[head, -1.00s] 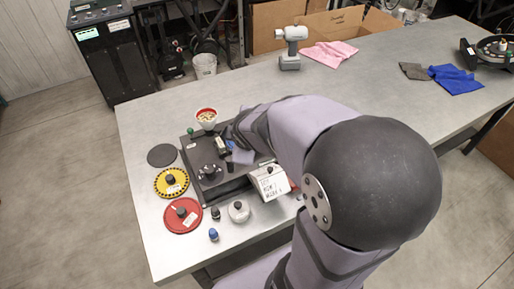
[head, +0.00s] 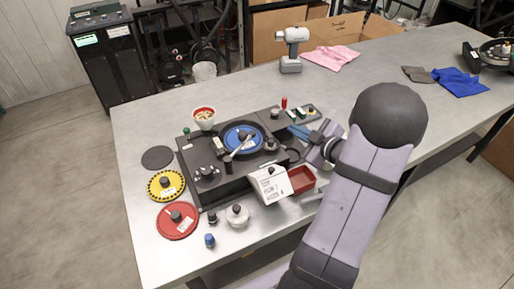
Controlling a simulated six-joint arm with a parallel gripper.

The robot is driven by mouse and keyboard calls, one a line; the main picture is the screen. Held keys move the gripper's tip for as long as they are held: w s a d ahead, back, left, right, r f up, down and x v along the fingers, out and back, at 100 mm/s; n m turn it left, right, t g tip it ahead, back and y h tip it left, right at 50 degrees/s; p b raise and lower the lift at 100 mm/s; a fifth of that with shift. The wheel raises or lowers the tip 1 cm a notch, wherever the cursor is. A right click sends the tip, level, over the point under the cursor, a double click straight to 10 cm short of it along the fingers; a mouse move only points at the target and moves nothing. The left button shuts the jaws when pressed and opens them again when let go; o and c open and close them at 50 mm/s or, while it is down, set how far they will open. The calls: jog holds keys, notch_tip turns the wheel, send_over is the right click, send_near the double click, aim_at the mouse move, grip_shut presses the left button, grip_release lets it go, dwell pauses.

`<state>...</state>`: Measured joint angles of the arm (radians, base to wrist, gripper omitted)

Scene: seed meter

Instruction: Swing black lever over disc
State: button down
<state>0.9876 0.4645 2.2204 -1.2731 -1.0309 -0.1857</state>
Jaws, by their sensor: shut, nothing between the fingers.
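A blue disc (head: 233,134) lies in the round recess of the black seed meter base (head: 200,158). A slim lever (head: 239,149), partly grey with a dark end, slants across the front part of the disc, from near the hub towards the front left. I cannot tell whether this is the task's black lever or how it is fixed. My gripper (head: 297,131) is at the right side of the base, apart from the disc, pointing left. Its fingers are shut and empty.
A white labelled box (head: 268,186) and red tray (head: 302,179) stand in front. Yellow (head: 155,191) and red (head: 169,228) discs lie left. A seed bowl (head: 203,116) stands behind. Small knobs (head: 210,240) stand at front left.

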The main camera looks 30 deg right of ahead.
jog(key=s+d+f+m, duration=0.1)
jog(key=s, duration=0.1)
jog(key=s+d+f+m+t+y+b, duration=0.1)
jog(key=s, duration=0.2)
jog(key=s+d+f+m+t, duration=0.1)
jog(key=s+m, duration=0.1)
jog(key=shift+s+d, duration=0.1)
jog(key=shift+s, duration=0.3)
jog(key=a+r+y+p, duration=0.1)
jog(key=s+a+r+y+p, duration=0.1)
jog(key=a, duration=0.1)
jog(key=shift+s+r+n, duration=0.15)
jog(key=shift+r+n, duration=0.25)
jog(key=s+a+r+y+p, duration=0.3)
jog(key=s+a+y, duration=0.15)
jog(key=a, duration=0.25)
jog(key=p, duration=0.5)
send_near(246, 139)
jog(key=shift+n, duration=0.4)
jog(key=x, duration=0.4)
jog(key=shift+w+a+r, duration=0.15)
jog(key=shift+w+r, duration=0.05)
jog(key=shift+w, duration=0.15)
jog(key=shift+p+x, duration=0.3)
jog(key=shift+x, duration=0.55)
jog(key=shift+f, duration=0.1)
